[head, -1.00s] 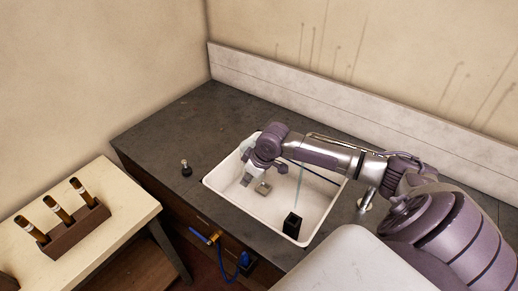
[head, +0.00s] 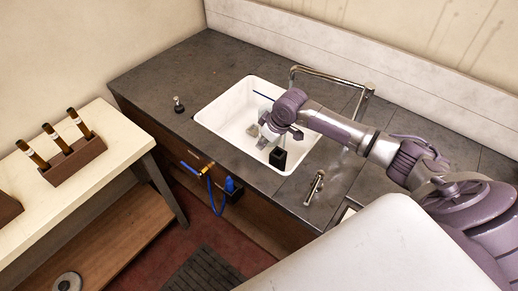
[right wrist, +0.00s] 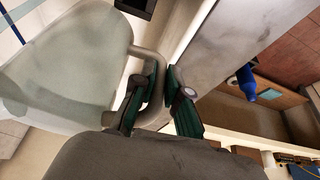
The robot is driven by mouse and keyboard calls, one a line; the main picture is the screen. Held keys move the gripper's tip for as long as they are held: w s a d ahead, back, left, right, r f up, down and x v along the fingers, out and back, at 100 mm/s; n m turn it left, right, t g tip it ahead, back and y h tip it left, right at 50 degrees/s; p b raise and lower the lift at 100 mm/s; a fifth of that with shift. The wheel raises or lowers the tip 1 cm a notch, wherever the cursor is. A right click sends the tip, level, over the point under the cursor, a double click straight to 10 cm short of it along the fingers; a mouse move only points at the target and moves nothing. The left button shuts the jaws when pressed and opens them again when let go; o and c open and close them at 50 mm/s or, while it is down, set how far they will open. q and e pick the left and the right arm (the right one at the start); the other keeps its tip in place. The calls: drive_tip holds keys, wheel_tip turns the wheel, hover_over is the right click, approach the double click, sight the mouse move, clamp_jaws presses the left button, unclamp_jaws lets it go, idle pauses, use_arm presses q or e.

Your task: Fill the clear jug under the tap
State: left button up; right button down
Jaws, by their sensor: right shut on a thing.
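My right gripper (head: 267,131) is over the sink (head: 222,113) and is shut on the handle of the clear jug. In the right wrist view the jug (right wrist: 65,75) fills the left side, and its handle passes between the green-padded fingers (right wrist: 158,88). In the head view the gripper and wrist mostly hide the jug. I cannot tell whether water runs or how full the jug is. My left gripper is out of view.
A black block (head: 278,158) stands in the sink near its front right corner, close to the gripper. A chrome lever (head: 314,187) is on the counter right of the sink. The left counter (head: 160,75) is mostly clear.

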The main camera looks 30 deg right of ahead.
sight(274, 145)
drive_tip(key=d+b, duration=0.1)
drive_tip(key=w+d+b, duration=0.1)
drive_tip(key=d, duration=0.1)
drive_tip(key=w+d+b, duration=0.1)
drive_tip(key=d, duration=0.1)
drive_tip(key=shift+f+b, duration=0.15)
drive_tip(key=shift+b, duration=0.15)
drive_tip(key=shift+w+d, duration=0.1)
drive_tip(key=shift+d, duration=0.2)
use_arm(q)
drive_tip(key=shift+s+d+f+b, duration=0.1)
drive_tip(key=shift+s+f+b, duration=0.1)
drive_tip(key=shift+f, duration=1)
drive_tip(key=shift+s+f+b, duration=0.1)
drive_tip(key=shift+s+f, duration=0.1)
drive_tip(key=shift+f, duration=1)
use_arm(e)
drive_tip(key=shift+w+d+r, duration=0.1)
drive_tip(key=shift+w+d, duration=0.15)
drive_tip(key=shift+d, duration=0.4)
drive_tip(key=shift+w+d+r, duration=0.1)
drive_tip(key=shift+w+d, duration=0.2)
drive_tip(key=shift+d, duration=0.3)
drive_tip(key=shift+w+d, duration=0.25)
drive_tip(key=shift+d, duration=0.4)
drive_tip(key=shift+w, duration=0.1)
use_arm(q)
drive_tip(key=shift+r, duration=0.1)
use_arm(e)
drive_tip(key=shift+r, duration=0.1)
